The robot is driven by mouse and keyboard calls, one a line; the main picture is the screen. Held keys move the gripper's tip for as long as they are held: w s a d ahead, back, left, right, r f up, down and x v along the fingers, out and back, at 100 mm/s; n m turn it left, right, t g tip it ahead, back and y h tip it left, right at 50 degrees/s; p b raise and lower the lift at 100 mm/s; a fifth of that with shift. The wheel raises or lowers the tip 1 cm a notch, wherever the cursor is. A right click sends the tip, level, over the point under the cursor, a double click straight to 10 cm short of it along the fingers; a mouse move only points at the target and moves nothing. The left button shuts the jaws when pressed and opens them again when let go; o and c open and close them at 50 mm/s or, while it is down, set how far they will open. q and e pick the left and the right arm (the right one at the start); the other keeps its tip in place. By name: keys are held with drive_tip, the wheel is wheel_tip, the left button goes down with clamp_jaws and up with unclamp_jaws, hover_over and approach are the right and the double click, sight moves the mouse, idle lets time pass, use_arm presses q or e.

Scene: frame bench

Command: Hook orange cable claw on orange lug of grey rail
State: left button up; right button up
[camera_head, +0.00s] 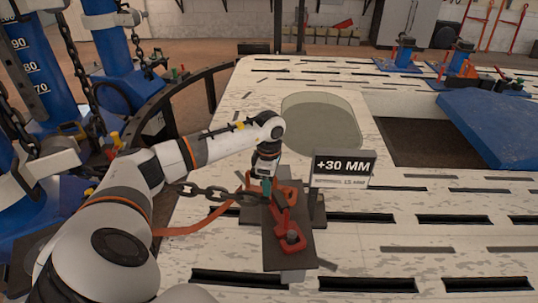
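My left arm comes in from the lower left, and its gripper (267,183) points down over the far end of the dark grey rail (274,258). Orange-red metal (287,193), which looks like the cable claw, shows right beside the fingertips. The fingers are small and partly hidden, so I cannot tell whether they are shut on it. A dark chain (207,192) and an orange strap (195,229) run from there to the left. An orange-red lug (292,241) stands on the near part of the rail. Whether claw and lug touch is unclear. My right gripper is out of view.
A sign reading "+30 MM" (343,167) stands just right of the rail. The pale slotted bench (420,210) is mostly clear to the right. A blue panel (495,125) lies at the right beside a dark opening. Blue posts with chains (112,50) stand at the left.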

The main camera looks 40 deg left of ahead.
use_arm(q)
drive_tip(key=shift+f, duration=0.1)
drive_tip(key=shift+r, duration=0.45)
wheel_tip(320, 180, up, 11)
drive_tip(key=shift+r+p, duration=0.15)
drive_tip(key=shift+p, duration=0.75)
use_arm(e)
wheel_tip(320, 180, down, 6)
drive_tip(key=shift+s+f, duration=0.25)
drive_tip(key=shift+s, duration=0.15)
